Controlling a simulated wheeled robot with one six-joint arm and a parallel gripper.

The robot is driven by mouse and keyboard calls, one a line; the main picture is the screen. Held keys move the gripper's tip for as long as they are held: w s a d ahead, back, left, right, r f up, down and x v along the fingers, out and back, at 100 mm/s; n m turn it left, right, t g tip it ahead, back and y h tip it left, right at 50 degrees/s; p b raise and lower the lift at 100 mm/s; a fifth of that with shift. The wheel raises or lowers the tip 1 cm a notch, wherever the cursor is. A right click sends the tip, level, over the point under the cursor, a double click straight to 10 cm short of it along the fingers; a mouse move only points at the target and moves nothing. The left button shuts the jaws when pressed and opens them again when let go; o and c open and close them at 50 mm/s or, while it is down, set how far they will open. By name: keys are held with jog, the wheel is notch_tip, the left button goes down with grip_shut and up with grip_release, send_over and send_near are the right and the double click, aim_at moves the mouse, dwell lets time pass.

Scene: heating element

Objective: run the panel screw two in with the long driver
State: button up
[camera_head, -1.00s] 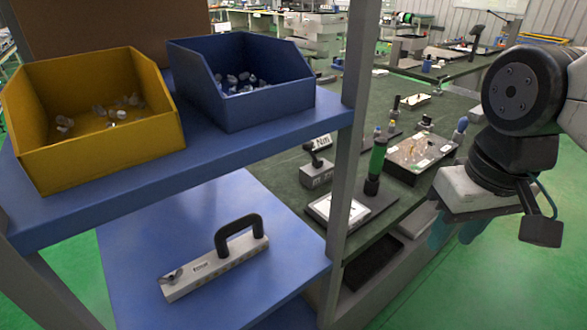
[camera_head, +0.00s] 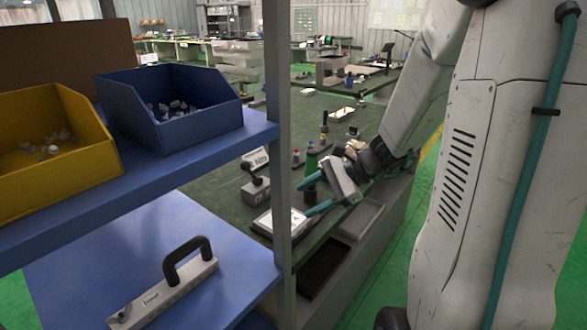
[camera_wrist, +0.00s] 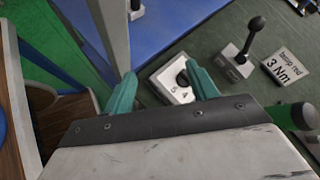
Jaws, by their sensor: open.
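My gripper (camera_head: 305,196) is open and empty over the near edge of the green bench, pointing left in the head view. In the wrist view its teal fingers (camera_wrist: 160,70) are apart, with a white plate (camera_wrist: 164,84) bearing a black round part beyond and between them. A green-handled tool (camera_head: 311,161), possibly the long driver, stands just behind the fingers in the head view. A green handle (camera_wrist: 292,117) also shows at the right edge of the wrist view, outside the fingers. Panel screw two cannot be made out. My arm hides part of the bench behind the gripper.
A grey shelf post (camera_head: 277,130) stands close left of my gripper. The blue shelf (camera_head: 235,135) carries yellow (camera_head: 75,175) and blue (camera_head: 190,125) bins. A block with a black lever (camera_head: 257,187) and a "3 Nm" sign (camera_wrist: 288,69) stand on the bench.

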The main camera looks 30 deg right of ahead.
aim_at(307, 163)
jog(key=w+d+m+t+h, duration=0.1)
jog(key=w+d+m+t, duration=0.1)
jog(key=w+d+m, duration=0.1)
jog(key=w+d+m+t+h, duration=0.1)
jog(key=w+d+m+t, duration=0.2)
jog(key=d+m, duration=0.2)
jog(key=w+d+m+t+h, duration=0.2)
jog(key=w+d+m, duration=0.1)
jog(key=d+m, duration=0.1)
jog(key=shift+w+d+f+t, duration=0.1)
jog(key=shift+w+d+t, duration=0.1)
jog(key=shift+d+t, duration=0.1)
jog(key=shift+w+d+m, duration=0.15)
jog(key=shift+w+m, duration=0.15)
jog(key=shift+m, duration=0.1)
jog(key=x, duration=0.7)
jog(key=shift+w, duration=0.25)
grip_shut()
